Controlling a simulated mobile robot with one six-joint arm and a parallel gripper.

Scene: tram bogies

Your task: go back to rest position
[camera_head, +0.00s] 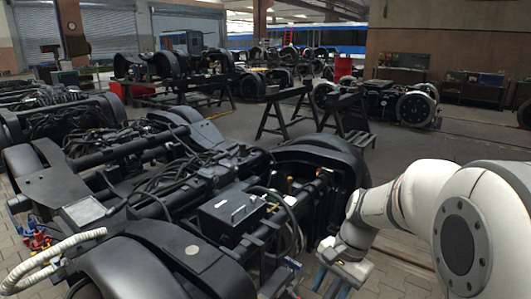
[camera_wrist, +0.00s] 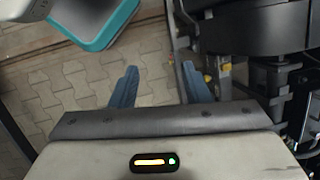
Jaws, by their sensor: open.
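My gripper (camera_wrist: 158,80) shows in the wrist view with its two blue fingers spread apart and nothing between them. Paved floor lies below the fingers. In the head view my white arm reaches in from the right, and its wrist end is low beside the right end of the near tram bogie (camera_head: 215,205). The fingers are hardly visible there. In the wrist view dark bogie parts (camera_wrist: 250,35) are close to the right of the right finger; I cannot tell whether they touch.
A teal-edged panel (camera_wrist: 95,45), perhaps part of my base, is at the upper left of the wrist view. Black trestles (camera_head: 285,110) stand behind the near bogie. Another bogie (camera_head: 385,103) is at the back right. Open floor (camera_head: 430,145) lies between that bogie and my arm.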

